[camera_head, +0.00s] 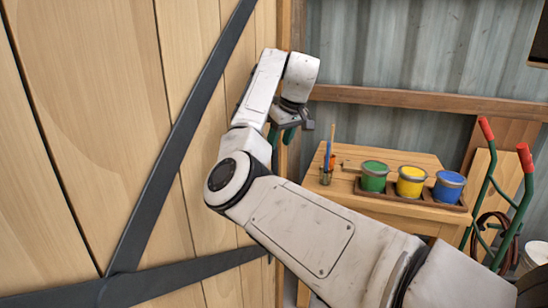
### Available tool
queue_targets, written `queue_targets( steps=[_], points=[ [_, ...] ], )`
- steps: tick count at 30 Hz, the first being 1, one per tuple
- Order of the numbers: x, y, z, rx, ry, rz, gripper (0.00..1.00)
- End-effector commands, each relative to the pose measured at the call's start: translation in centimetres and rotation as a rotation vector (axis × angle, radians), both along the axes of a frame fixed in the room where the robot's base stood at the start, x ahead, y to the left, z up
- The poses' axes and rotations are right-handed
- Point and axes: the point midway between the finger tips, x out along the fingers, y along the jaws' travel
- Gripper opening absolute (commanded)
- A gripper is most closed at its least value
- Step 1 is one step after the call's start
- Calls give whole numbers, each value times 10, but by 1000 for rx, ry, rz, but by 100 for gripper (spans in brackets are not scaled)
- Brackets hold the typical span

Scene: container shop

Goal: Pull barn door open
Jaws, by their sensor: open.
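The barn door (95,110) fills the left of the head view. It is made of pale upright planks with dark metal straps (183,140) crossing it. My white arm reaches from the lower right up to the door's right part. My gripper (282,140) is beyond the forearm, near the door's right edge, pointing down, and partly hidden by my arm. I cannot see a handle, and I cannot tell whether the gripper touches the door.
A wooden table (420,222) behind my arm holds green (374,176), yellow (410,181) and blue (448,187) paint cans in a tray, and a brush jar (325,176). A green hand truck (505,200) with red grips stands at the right. A corrugated wall (400,45) is behind.

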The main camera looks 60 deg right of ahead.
Motion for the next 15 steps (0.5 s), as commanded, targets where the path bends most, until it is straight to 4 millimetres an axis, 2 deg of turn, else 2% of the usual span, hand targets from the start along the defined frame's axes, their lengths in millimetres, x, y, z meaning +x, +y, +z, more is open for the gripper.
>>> queue_targets(
  steps=[6, 15],
  points=[
    [14, -6, -37, 2, 2, 1, 48],
    [24, -12, -66, 0, 1, 1, 48]
  ],
)
